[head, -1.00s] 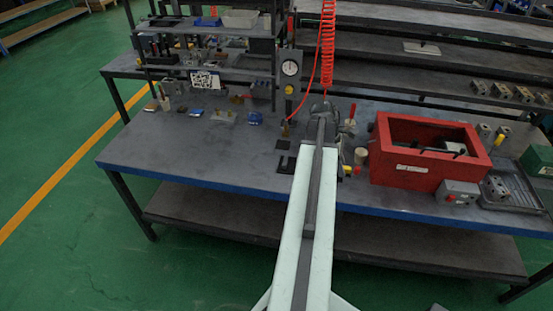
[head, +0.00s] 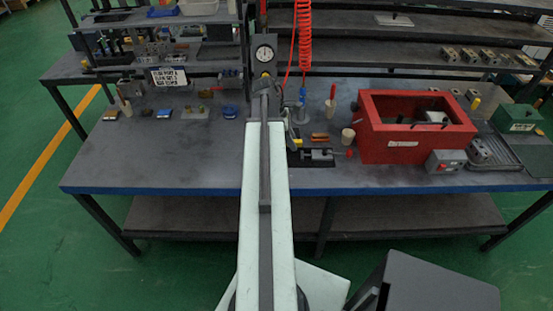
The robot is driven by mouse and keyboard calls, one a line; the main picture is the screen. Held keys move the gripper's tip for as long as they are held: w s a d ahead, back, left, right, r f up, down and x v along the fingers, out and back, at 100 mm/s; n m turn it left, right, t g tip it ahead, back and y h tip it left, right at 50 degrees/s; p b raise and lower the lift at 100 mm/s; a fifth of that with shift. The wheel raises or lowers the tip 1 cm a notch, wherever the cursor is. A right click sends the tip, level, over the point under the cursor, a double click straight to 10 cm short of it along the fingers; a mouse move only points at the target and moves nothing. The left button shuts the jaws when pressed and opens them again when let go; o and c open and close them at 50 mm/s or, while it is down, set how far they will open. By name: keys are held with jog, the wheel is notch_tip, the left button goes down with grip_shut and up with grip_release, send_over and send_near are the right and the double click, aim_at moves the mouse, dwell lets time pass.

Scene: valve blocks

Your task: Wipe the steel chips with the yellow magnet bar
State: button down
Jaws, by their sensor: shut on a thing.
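My arm reaches up the middle of the head view over the bench. My gripper (head: 291,130) shows only in part at the right side of the arm. It is shut on a small yellow piece, which looks like the yellow magnet bar (head: 297,143). The bar is just left of a grey vise-like fixture (head: 317,155) on a dark mat. I cannot tell whether the bar touches anything below it. No steel chips can be made out at this size; the arm hides part of the bench.
A red open box (head: 400,150) stands to the right on the workbench (head: 160,160). A pale cylinder (head: 347,137) and a red-handled tool (head: 332,94) stand near the fixture. A red coiled hose (head: 305,40) hangs behind.

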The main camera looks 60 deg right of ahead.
jog(key=w+a+f+b, duration=0.3)
jog(key=w+f+b, duration=0.1)
jog(key=f+b, duration=0.3)
jog(key=shift+w+a+f+n, duration=0.2)
jog(key=shift+f+n, duration=0.1)
jog(key=shift+f, duration=0.35)
jog(key=shift+s+f, duration=0.1)
